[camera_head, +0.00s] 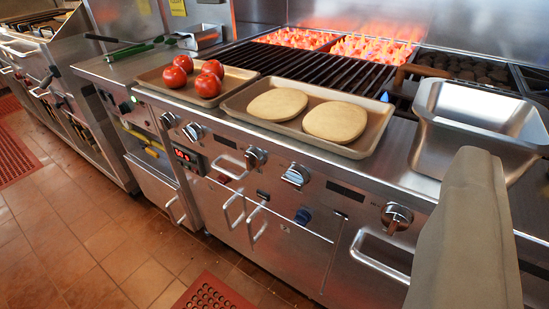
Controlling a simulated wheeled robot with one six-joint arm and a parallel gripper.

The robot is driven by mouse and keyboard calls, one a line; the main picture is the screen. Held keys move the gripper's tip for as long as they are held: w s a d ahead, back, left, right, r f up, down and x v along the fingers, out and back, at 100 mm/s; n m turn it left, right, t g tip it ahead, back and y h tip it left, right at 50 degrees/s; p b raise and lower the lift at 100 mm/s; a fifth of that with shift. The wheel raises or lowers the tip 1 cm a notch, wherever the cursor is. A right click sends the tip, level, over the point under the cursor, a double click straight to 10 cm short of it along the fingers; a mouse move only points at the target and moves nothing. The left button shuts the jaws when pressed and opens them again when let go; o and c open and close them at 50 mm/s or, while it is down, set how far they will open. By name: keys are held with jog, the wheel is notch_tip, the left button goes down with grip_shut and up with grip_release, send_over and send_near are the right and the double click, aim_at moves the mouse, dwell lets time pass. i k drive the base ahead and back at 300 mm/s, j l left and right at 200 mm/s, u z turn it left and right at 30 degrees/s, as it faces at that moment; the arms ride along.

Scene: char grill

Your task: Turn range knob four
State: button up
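A row of range knobs runs along the steel front panel. No numbers are readable, so I cannot tell which one is labelled four. A plain grey-beige piece (470,235), seemingly part of my gripper, stands close to the camera at the lower right, right of the rightmost knob. Its fingertips do not show clearly, and no knob is visibly held.
Above the panel sit a tray with tomatoes (228,79), a tray with two buns (370,142) and a steel pan (430,142). Behind them is the grill grate (312,70) with glowing coals. Door handles (375,262) project below the knobs. The tiled floor (95,235) is open at left.

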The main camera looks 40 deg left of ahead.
aim_at(296, 175)
jog(key=k+l, duration=0.15)
jog(key=k, duration=0.25)
jog(key=k+l, duration=0.15)
jog(key=k, duration=0.25)
jog(key=u, duration=0.05)
